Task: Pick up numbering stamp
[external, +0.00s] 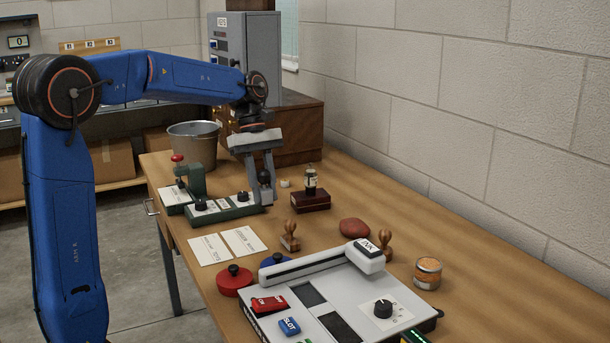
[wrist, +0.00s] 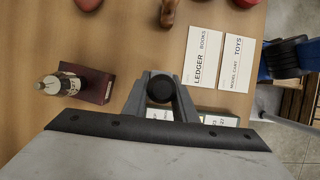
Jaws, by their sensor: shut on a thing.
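My gripper (external: 257,182) points down over the table's far half, shut on a dark upright thing with a round black knob, which I take to be the numbering stamp (external: 265,178). In the wrist view the black knob (wrist: 160,88) sits between the fingers of my gripper (wrist: 160,100); the stamp's lower part is hidden there. The stamp is at the right end of a green base with white labels and black dials (external: 226,208). Whether its foot touches the base or table, I cannot tell.
A red box with a small bottle (external: 311,190) stands right of my gripper. Two cards, LEDGER BOOKS (wrist: 201,57) and TOYS (wrist: 236,62), lie nearby. Wooden hand stamps (external: 290,237), round pads (external: 234,279) and a grey ink machine (external: 335,290) are nearer. A metal bucket (external: 193,146) stands behind.

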